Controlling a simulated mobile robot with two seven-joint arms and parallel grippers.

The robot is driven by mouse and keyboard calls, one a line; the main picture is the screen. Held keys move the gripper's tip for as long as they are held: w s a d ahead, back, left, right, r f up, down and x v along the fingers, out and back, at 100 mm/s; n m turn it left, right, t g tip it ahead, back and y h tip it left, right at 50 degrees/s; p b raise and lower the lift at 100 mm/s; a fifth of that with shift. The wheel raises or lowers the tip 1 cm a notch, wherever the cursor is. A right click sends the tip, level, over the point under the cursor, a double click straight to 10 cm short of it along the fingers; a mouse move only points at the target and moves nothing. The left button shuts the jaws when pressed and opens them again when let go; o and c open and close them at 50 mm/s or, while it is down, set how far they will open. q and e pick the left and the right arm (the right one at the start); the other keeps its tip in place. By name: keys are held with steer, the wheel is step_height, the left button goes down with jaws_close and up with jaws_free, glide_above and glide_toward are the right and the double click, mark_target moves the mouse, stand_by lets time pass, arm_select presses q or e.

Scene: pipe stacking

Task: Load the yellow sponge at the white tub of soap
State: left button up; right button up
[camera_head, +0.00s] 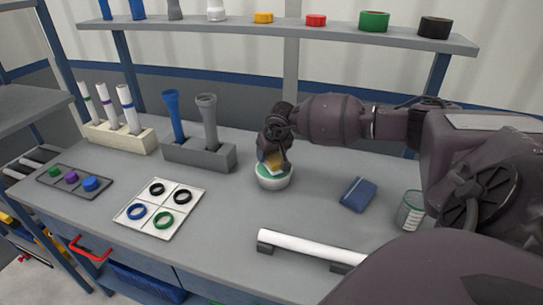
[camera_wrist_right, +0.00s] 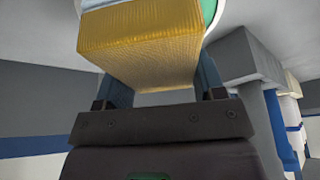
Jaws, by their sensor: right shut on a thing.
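The yellow sponge (camera_head: 272,160) is held in my right gripper (camera_head: 270,153), low over the white tub of soap (camera_head: 273,183). Green shows inside the tub's rim. In the right wrist view the sponge (camera_wrist_right: 142,40) fills the space between the two fingers of my right gripper (camera_wrist_right: 160,80), and part of the tub's white and green rim (camera_wrist_right: 212,12) shows behind it. The sponge's lower end is at the tub's opening; I cannot tell whether it touches the soap. My left gripper is not in view.
A grey holder (camera_head: 200,152) with blue and grey funnel-like pieces stands left of the tub. A white tray (camera_head: 160,208) with several rings lies front left. A blue cloth-like block (camera_head: 358,194) and a white pipe on supports (camera_head: 300,246) lie to the right and front.

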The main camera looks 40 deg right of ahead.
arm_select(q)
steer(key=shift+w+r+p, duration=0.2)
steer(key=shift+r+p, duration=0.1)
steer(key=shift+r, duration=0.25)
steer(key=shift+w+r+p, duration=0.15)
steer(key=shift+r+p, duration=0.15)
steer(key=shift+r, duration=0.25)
arm_select(e)
steer(key=shift+r, duration=2.8)
